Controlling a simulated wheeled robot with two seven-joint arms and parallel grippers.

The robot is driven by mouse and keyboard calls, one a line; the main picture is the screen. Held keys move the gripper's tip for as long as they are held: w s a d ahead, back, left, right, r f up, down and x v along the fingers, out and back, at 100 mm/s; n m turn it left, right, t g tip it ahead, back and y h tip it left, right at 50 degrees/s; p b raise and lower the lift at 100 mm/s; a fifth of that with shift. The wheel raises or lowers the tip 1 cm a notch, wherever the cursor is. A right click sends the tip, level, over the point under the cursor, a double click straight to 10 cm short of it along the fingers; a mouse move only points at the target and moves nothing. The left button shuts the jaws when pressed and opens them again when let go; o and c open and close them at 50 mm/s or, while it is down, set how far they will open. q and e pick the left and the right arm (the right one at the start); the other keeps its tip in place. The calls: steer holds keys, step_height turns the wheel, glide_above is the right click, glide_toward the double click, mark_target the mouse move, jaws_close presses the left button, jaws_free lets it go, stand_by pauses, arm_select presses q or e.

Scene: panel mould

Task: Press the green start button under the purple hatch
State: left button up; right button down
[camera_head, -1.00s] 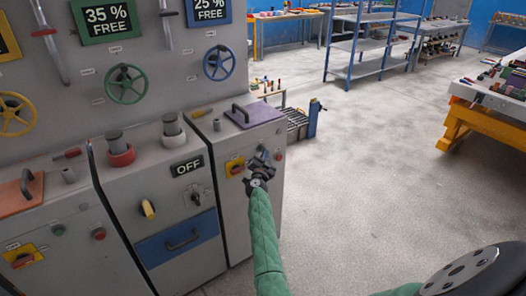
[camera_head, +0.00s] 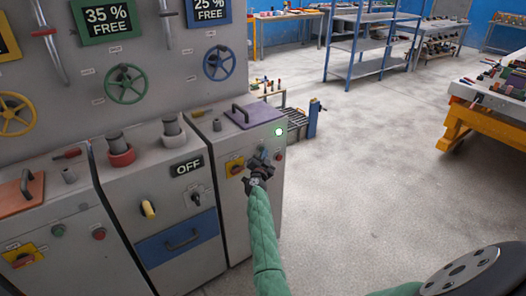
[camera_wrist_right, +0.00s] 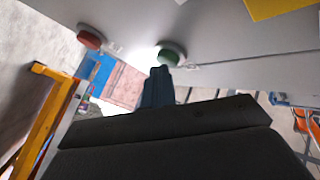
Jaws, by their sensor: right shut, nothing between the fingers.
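The purple hatch (camera_head: 262,117) lies closed on top of the right-hand cabinet. On that cabinet's front, my right gripper (camera_head: 262,154) is shut and empty, below the hatch. In the head view it covers the green start button. The right wrist view shows the green button (camera_wrist_right: 172,54) right at the shut fingertips (camera_wrist_right: 160,73); I cannot tell whether they touch it. A red button (camera_wrist_right: 91,37) is beside it and also shows in the head view (camera_head: 278,158). A round lamp (camera_head: 278,132) near the hatch glows pale green. My left gripper is not in view.
A yellow plate with a red knob (camera_head: 235,167) is left of my right gripper. The middle cabinet has an OFF sign (camera_head: 187,167) and a blue drawer (camera_head: 180,241). The left cabinet has an orange hatch (camera_head: 20,195).

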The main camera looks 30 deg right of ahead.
steer(key=shift+s, duration=0.1)
steer(key=shift+s+p, duration=0.6)
steer(key=shift+s, duration=0.15)
steer(key=s+p, duration=0.3)
steer(key=s, duration=0.2)
steer(key=shift+d, duration=0.2)
stand_by(0.8)
